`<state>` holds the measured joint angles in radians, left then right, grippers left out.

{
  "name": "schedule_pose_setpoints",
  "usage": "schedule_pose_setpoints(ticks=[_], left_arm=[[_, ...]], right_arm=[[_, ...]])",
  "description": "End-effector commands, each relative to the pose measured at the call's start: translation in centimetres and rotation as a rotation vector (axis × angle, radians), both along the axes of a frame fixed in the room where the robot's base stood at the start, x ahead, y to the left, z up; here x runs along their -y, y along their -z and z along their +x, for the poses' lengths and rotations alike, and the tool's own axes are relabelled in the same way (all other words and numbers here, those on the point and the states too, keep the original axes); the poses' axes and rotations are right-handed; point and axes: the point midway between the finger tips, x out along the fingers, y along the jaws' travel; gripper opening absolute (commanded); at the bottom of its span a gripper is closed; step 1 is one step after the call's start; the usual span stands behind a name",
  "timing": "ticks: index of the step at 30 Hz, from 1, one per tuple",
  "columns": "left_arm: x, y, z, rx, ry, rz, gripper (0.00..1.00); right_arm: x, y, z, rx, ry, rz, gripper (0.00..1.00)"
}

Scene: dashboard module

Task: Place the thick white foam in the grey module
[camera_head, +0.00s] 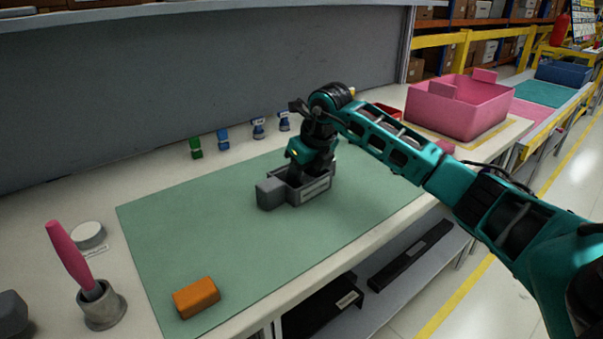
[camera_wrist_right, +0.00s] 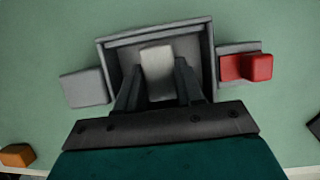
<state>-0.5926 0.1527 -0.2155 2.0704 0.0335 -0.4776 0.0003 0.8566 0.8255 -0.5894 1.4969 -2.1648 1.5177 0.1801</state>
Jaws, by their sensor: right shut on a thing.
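The grey module (camera_head: 300,190) is an open box on the green mat, with a label on its front wall. The right wrist view looks down into the module (camera_wrist_right: 205,40). My right gripper (camera_wrist_right: 157,82) has its fingers within the module's outline, on either side of the thick white foam (camera_wrist_right: 157,66), and is shut on it. Whether the foam touches the module's floor I cannot tell. In the head view my right gripper (camera_head: 308,165) is over the module and hides the foam. My left gripper is not in view.
A grey block (camera_wrist_right: 83,87) is at the module's left and a red block (camera_wrist_right: 247,67) at its right. An orange block (camera_head: 196,297) lies on the green mat (camera_head: 200,230). A holder with a pink-handled tool (camera_head: 70,255) stands left. A pink bin (camera_head: 460,108) stands right.

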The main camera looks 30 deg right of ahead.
Motion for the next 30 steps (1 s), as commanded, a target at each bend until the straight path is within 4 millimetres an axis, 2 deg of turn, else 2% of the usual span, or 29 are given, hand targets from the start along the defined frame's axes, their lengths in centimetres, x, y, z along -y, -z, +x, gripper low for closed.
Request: schedule_pose_setpoints(ticks=[2,3,10,17,21,23,30], left_arm=[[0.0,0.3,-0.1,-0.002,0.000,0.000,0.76],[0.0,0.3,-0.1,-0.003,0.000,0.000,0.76],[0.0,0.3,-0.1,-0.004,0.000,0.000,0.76],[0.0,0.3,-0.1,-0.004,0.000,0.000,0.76],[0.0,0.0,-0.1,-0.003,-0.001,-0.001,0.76],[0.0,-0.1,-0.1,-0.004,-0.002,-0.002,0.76],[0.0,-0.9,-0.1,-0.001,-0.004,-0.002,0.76]], right_arm=[[0.0,0.4,0.0,-0.001,0.000,0.000,0.09],[0.0,0.3,0.0,0.000,0.001,0.000,0.39],[0.0,0.3,0.0,-0.001,0.001,0.000,0.61],[0.0,0.3,0.0,-0.001,0.001,0.000,0.62],[0.1,-0.6,-0.1,0.001,0.000,-0.001,0.62],[0.1,-1.4,-0.4,0.002,0.001,0.000,0.62],[0.5,-6.2,-2.4,0.003,0.001,-0.002,0.62]])
